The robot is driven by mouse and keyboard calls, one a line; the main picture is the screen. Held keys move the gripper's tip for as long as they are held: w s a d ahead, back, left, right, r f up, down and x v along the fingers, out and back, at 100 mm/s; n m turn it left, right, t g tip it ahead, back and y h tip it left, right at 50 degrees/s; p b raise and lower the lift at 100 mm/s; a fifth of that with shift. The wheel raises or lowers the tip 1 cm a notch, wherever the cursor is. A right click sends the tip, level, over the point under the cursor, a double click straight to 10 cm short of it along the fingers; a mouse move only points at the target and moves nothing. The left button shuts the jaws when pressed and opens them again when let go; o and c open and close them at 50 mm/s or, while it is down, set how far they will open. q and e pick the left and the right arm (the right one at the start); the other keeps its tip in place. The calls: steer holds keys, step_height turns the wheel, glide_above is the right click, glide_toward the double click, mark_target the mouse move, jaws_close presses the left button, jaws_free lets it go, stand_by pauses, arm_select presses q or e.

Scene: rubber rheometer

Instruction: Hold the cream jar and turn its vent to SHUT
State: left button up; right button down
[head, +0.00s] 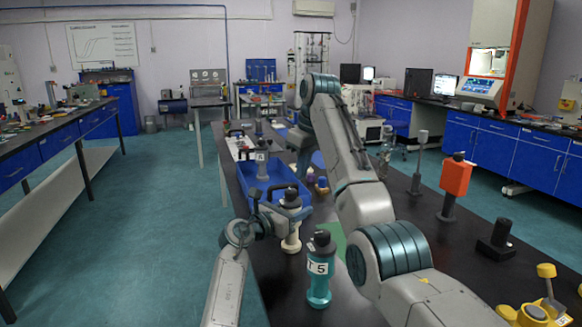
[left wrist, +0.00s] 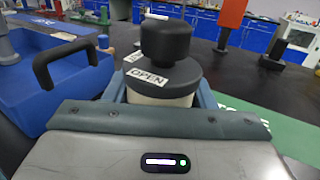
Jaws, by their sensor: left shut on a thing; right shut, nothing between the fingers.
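The cream jar (head: 291,240) stands upright on the dark bench, with a black knob (head: 292,196) on top. My left gripper (head: 287,217) is shut around its upper part, just below the cap. In the left wrist view the jar's cream body (left wrist: 158,98) shows between the fingers, under a dark collar and the black knob (left wrist: 165,40). A white label reading OPEN (left wrist: 150,75) faces the camera; another white label is partly hidden behind the knob. My right gripper (head: 302,168) is farther back, empty and shut, its tips mostly hidden by the arm.
A teal jar (head: 319,285) stands close in front of the cream jar. A blue tray (head: 246,178) with a black handle lies behind-left.

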stand_by(0.4)
arm_select(q)
steer(key=o, duration=1.1)
steer(key=shift+a, duration=0.1)
